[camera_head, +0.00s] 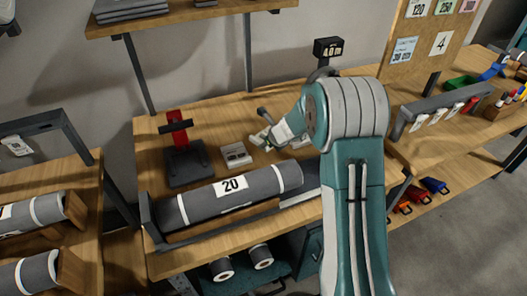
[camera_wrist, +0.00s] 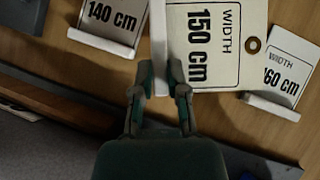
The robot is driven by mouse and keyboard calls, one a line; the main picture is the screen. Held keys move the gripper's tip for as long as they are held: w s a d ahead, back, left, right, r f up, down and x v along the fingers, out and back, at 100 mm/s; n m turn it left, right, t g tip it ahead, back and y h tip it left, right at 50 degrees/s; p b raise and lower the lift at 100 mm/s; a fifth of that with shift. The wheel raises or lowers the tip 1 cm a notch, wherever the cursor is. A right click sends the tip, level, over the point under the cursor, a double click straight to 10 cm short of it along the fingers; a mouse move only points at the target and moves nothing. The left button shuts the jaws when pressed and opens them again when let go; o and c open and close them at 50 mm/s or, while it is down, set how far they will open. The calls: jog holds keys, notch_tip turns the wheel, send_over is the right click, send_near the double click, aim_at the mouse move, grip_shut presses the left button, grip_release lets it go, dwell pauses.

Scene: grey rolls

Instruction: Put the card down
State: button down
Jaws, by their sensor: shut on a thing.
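The width card reading 150 cm (camera_wrist: 220,75) is in my gripper (camera_wrist: 162,82) in the wrist view. Its white lip runs between the two fingertips, and they are shut on it. It looks larger and nearer than the cards beside it. A 140 cm card (camera_wrist: 112,18) is to its left and a 160 cm card (camera_wrist: 286,68) to its right, both on the wooden bench. In the head view my gripper (camera_head: 264,139) is low over the bench behind the big roll, small and partly blurred. I cannot tell whether the held card touches the bench.
A grey roll marked 20 (camera_head: 231,191) lies along the front of the bench (camera_head: 150,140). A black stand with a red part (camera_head: 181,150) is at left, with a small grey card holder (camera_head: 236,155) beside it. A post with a 40 m display (camera_head: 328,48) stands behind.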

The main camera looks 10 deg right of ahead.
aim_at(260, 154)
jog(key=shift+w+f, duration=0.65)
jog(key=shift+f, duration=0.1)
jog(key=shift+w+f, duration=0.2)
jog(key=shift+f, duration=1.6)
jog(key=c, duration=0.7)
grip_release()
jog(key=shift+o, duration=0.2)
